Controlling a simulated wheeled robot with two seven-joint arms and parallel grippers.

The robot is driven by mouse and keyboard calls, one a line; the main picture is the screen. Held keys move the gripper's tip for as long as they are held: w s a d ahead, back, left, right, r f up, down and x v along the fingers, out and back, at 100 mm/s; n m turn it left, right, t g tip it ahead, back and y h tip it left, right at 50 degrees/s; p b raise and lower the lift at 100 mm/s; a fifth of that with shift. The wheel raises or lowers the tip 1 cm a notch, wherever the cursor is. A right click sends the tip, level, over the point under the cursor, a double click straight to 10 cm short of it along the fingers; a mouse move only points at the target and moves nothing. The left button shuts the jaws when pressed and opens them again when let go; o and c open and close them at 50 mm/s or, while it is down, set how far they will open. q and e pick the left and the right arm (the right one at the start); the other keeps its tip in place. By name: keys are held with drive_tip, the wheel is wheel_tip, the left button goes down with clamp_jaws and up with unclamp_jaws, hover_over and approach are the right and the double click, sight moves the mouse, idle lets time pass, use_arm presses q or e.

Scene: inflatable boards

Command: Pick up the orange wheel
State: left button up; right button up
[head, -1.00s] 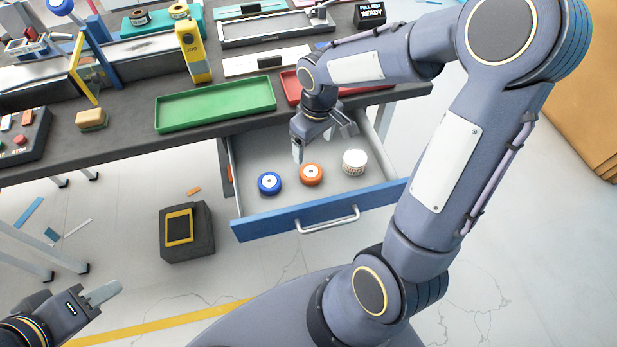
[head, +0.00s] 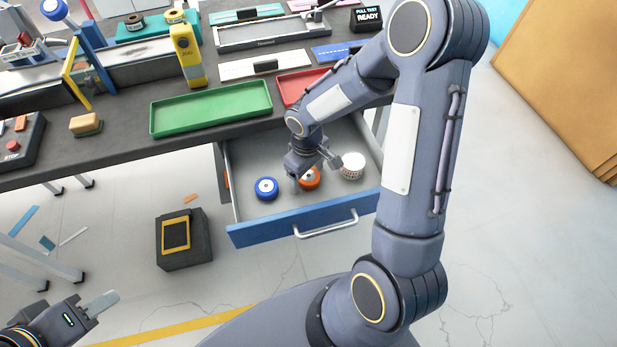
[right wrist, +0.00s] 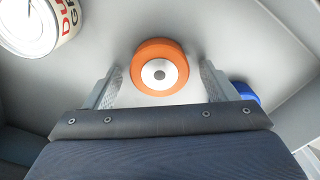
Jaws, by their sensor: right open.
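The orange wheel (head: 310,178) lies in the open drawer, between a blue wheel (head: 266,188) and a white can-like item (head: 353,166). In the head view my right gripper (head: 316,170) partly covers it. In the right wrist view the orange wheel (right wrist: 160,66) shows its pale hub, and the open fingers of my right gripper (right wrist: 160,85) stand on either side of it. A gap shows between each finger and the wheel. The blue wheel is partly hidden behind one finger there. My left gripper (head: 95,300) is low at the left, away from the drawer.
The drawer (head: 290,228) has a blue front with a handle, and its walls surround the wheels. Above it is the bench with a green tray (head: 211,108) and a red tray (head: 297,86). A dark box (head: 184,238) stands on the floor to the left.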

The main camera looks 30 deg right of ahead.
drive_tip(key=c, duration=1.1)
drive_tip(key=shift+r, duration=0.15)
drive_tip(key=shift+c, duration=0.2)
